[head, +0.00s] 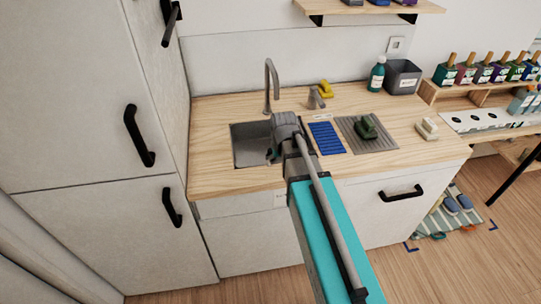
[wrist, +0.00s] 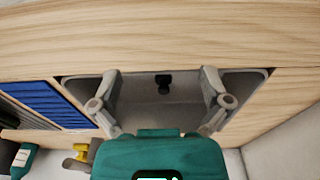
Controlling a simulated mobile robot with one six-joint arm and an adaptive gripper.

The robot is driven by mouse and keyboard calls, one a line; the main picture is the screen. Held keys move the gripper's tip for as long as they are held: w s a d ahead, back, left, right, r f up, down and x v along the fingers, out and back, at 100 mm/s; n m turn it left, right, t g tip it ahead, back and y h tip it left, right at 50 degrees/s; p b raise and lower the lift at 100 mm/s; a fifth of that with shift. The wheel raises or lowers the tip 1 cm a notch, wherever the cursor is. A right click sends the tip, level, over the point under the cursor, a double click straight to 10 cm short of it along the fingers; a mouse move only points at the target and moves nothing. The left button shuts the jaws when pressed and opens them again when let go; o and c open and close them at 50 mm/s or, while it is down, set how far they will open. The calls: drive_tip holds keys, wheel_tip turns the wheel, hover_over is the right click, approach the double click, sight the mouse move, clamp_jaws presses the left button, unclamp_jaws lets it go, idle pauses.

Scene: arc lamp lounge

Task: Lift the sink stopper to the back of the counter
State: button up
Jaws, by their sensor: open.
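The sink stopper appears to be the small black piece (wrist: 163,82) in the grey sink (wrist: 165,113) in the wrist view. It lies on the sink's floor or against its wall; I cannot tell which. My gripper (wrist: 160,88) is open, its two fingers spread on either side of the black piece in that view, with nothing between them in its grasp. In the head view my gripper (head: 274,153) is over the right part of the sink (head: 246,147), and the stopper is not visible there. The wooden counter (head: 210,184) surrounds the sink.
A tap (head: 268,80) stands behind the sink. A blue ribbed mat (head: 326,138) and a grey drainer with a dark green object (head: 367,127) lie to the right. A yellow item (head: 326,88), a teal bottle (head: 377,75) and a grey bin (head: 403,77) stand along the back.

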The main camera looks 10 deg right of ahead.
drive_tip(key=t, duration=0.2)
hover_over(271, 152)
drive_tip(key=s, duration=0.1)
drive_tip(key=shift+s+a+r, duration=0.15)
drive_tip(key=shift+s+a, duration=0.05)
drive_tip(key=shift+s, duration=0.05)
drive_tip(key=b+x, duration=0.8)
drive_tip(key=shift+f, duration=0.3)
drive_tip(key=b+x, duration=0.3)
drive_tip(key=shift+s+d+f+b, duration=0.1)
drive_tip(key=shift+d+f+b, duration=0.1)
drive_tip(key=shift+d+b, duration=0.15)
drive_tip(key=shift+b+x, duration=0.95)
drive_tip(key=shift+c, duration=0.2)
